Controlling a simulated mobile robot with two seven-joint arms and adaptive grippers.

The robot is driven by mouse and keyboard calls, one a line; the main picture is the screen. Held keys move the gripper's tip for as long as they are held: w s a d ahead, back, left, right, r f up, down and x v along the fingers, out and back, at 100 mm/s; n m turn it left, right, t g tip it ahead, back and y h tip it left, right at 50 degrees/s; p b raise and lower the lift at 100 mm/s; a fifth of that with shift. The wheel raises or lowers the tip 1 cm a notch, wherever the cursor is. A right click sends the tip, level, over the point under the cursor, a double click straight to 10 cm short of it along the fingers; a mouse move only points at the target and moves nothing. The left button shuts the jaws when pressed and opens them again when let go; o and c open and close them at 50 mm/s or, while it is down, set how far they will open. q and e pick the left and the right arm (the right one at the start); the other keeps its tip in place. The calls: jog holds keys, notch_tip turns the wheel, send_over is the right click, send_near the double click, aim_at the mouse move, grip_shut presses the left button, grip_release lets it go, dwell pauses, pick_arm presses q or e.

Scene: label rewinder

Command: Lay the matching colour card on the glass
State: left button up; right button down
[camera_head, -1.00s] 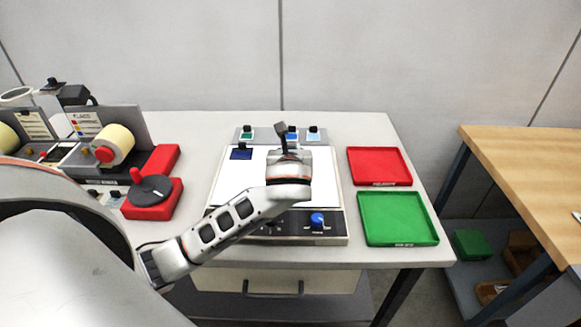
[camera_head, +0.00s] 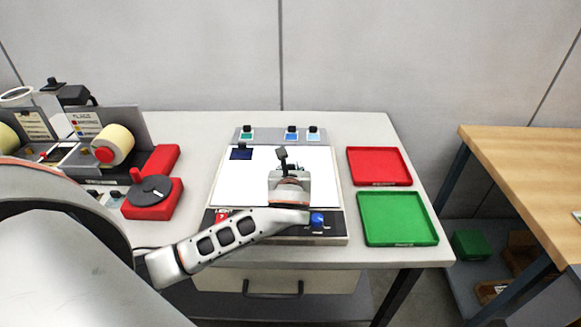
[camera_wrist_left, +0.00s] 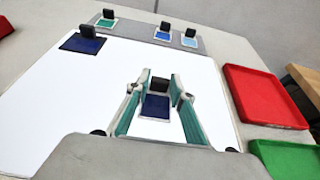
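My left gripper (camera_wrist_left: 159,84) has its fingers close on both sides of the black handle of a dark blue card (camera_wrist_left: 155,107). The card seems held over the white glass (camera_wrist_left: 60,105); I cannot tell whether it touches it. In the head view my left gripper (camera_head: 290,180) is over the glass plate (camera_head: 225,185), and the card is hidden behind it. A navy sample (camera_head: 241,154) with a black knob lies at the back left of the glass. My right gripper is out of view.
A red tray (camera_head: 379,166) and a green tray (camera_head: 398,219) lie right of the light box. A blue knob (camera_head: 317,219) sits on its front panel. The label rewinder (camera_head: 115,145) and a red base with a black disc (camera_head: 152,191) stand at the left.

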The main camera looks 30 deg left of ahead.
pick_arm(q)
jog(key=shift+o, duration=0.5)
jog(key=shift+r, duration=0.15)
jog(key=shift+s+d+r, duration=0.1)
jog(key=shift+s+d, duration=0.1)
jog(key=shift+s, duration=0.05)
jog(key=v, duration=1)
jog(key=shift+s, duration=0.15)
jog(key=shift+s+d+r, duration=0.3)
jog(key=shift+s, duration=0.15)
jog(key=shift+s+f, duration=0.1)
